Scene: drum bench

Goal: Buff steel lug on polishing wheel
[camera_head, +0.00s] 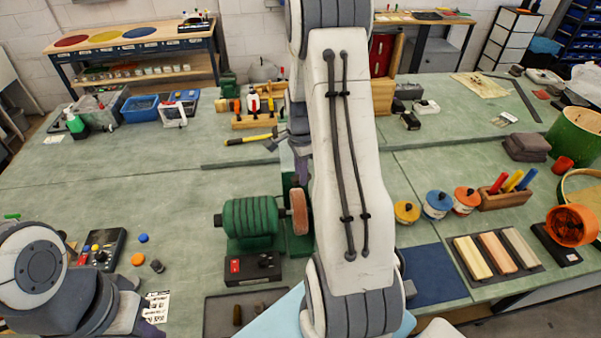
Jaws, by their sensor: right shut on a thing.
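The polishing wheel (299,211) is a tan disc on the right end of a green ribbed motor (249,217). A control box with a red switch (253,268) sits in front of the motor. My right arm crosses the middle of the view and hides much behind it. My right gripper (301,165) points down just behind and above the wheel, partly covered by the arm. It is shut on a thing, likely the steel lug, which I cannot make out. Contact with the wheel cannot be told. My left gripper (152,329) is cut off at the bottom left; its fingers are unclear.
A dark tray (218,314) with small brown pieces lies in front of the motor. Lidded pots (407,211), a blue mat (434,274) and polishing bars (498,254) are at right. A yellow-handled hammer (250,139) lies behind the motor. The bench at left centre is clear.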

